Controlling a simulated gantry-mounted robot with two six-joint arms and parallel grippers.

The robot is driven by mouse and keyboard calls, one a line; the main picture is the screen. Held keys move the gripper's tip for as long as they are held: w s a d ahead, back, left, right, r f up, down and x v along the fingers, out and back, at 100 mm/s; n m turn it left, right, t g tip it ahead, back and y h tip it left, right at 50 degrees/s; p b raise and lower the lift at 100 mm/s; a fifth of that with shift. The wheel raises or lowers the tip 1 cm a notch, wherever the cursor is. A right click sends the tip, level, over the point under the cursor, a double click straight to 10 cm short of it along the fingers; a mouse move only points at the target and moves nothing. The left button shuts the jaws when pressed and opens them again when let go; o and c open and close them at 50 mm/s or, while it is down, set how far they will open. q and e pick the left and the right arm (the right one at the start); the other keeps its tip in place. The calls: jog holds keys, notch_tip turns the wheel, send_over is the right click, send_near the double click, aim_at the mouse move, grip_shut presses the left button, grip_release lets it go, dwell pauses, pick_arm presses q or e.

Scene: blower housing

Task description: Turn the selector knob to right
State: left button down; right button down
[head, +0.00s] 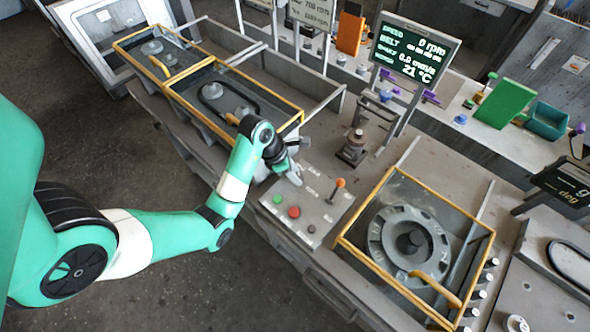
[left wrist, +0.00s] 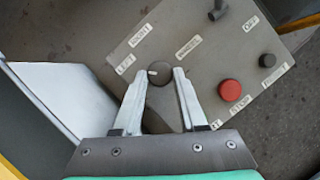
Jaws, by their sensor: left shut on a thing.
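The control panel (head: 318,213) stands at the bench's front edge in the head view. My left gripper (head: 293,177) is over its upper left part. In the left wrist view, the round dark selector knob (left wrist: 160,77) sits between the fingertips of my left gripper (left wrist: 163,76), which is shut on it. A short white mark on the knob points left in that view, roughly toward the LEFT label (left wrist: 125,63). Another label (left wrist: 140,35), seemingly RIGHT, lies above it. In the head view the gripper hides the knob. My right gripper is not in view.
A red button (head: 294,212), a green button (head: 278,198) and an orange-topped lever (head: 339,184) stand on the panel near the gripper. A yellow-edged box (head: 345,235) is to the right. A yellow-framed case (head: 290,105) is behind the arm.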

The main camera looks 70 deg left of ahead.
pick_arm(q)
jog(key=m+p, duration=0.1)
jog(key=m+h+p, duration=0.1)
jog(key=p, duration=0.1)
jog(key=shift+a+r, duration=0.15)
jog(key=shift+r, duration=0.15)
jog(key=shift+w+a+m+g+h+p, duration=0.1)
jog(key=shift+m+g+h+p, duration=0.2)
jog(key=shift+m+p, duration=0.6)
jog(key=m, duration=0.3)
jog(key=shift+a+f+g+h, duration=0.1)
jog(key=shift+f+g+h, duration=0.1)
jog(key=shift+g+h, duration=0.15)
jog(key=shift+w+f+m+g+h+p, duration=0.15)
jog(key=shift+m+g+h+p, duration=0.3)
jog(key=shift+m, duration=1.15)
jog(key=shift+c, duration=2.3)
grip_release()
